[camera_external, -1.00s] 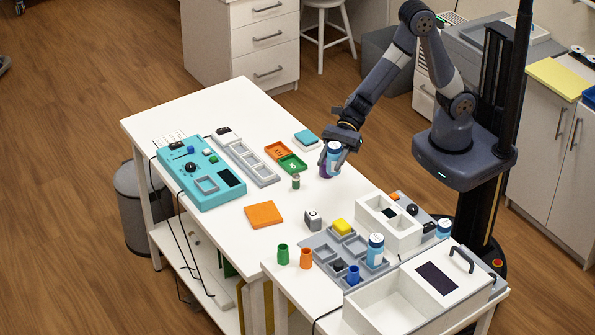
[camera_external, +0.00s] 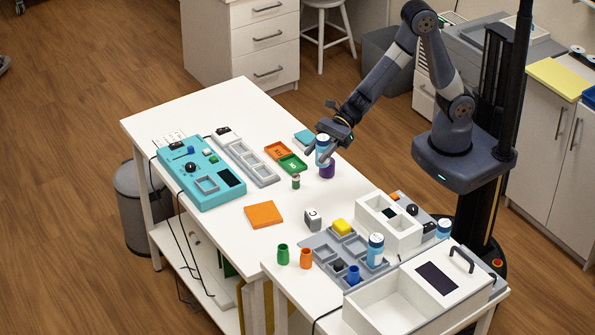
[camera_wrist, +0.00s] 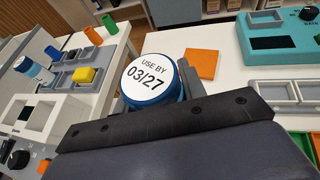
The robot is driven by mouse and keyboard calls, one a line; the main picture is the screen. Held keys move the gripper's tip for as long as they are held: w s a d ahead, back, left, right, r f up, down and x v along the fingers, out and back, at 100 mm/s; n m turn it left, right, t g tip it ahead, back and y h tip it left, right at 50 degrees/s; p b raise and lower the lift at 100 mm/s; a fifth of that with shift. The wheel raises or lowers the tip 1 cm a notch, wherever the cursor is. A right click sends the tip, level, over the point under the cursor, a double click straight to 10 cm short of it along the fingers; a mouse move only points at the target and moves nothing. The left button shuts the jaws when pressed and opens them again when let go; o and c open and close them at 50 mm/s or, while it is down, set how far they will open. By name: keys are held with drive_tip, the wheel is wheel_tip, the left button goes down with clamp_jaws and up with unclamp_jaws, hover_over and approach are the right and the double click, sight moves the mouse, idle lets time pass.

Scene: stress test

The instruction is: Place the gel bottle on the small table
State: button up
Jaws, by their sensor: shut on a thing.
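My gripper (camera_external: 325,146) is shut on a white-and-blue bottle (camera_external: 322,156). In the wrist view its round white lid reads "USE BY 03/27" (camera_wrist: 150,78), between my fingers. The bottle appears raised over the far right part of the long white table (camera_external: 215,235), beside or above a purple cylinder (camera_external: 327,171); the exact gap is unclear. Similar bottles stand on the smaller front table (camera_external: 292,283): one in the grey tray (camera_external: 376,250), one farther right (camera_external: 443,229). I cannot tell which bottle is the gel one.
The long table has a teal panel (camera_external: 200,172), an orange square (camera_external: 263,215) and small bins (camera_external: 292,163).

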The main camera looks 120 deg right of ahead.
drive_tip(key=s+d+f+m+h+b, duration=0.1)
drive_tip(key=d+f+h+b, duration=0.1)
drive_tip(key=d, duration=1.5)
drive_tip(key=s+d+f+m+h+b, duration=0.1)
drive_tip(key=d+m+b, duration=0.1)
drive_tip(key=d, duration=1.4)
drive_tip(key=shift+t, duration=0.3)
drive_tip(key=shift+s+d+f, duration=0.1)
drive_tip(key=shift+d+f, duration=0.15)
drive_tip(key=shift+f, duration=1.45)
drive_tip(key=shift+s+d+f, duration=0.1)
drive_tip(key=shift+d+f, duration=0.2)
drive_tip(key=shift+f, duration=1.45)
drive_tip(key=shift+s+d+f, duration=0.1)
drive_tip(key=shift+d+f, duration=0.15)
drive_tip(key=shift+f, duration=1.45)
drive_tip(key=shift+f, duration=0.3)
drive_tip(key=o, duration=1)
drive_tip(key=shift+r, duration=0.1)
drive_tip(key=shift+o, duration=0.2)
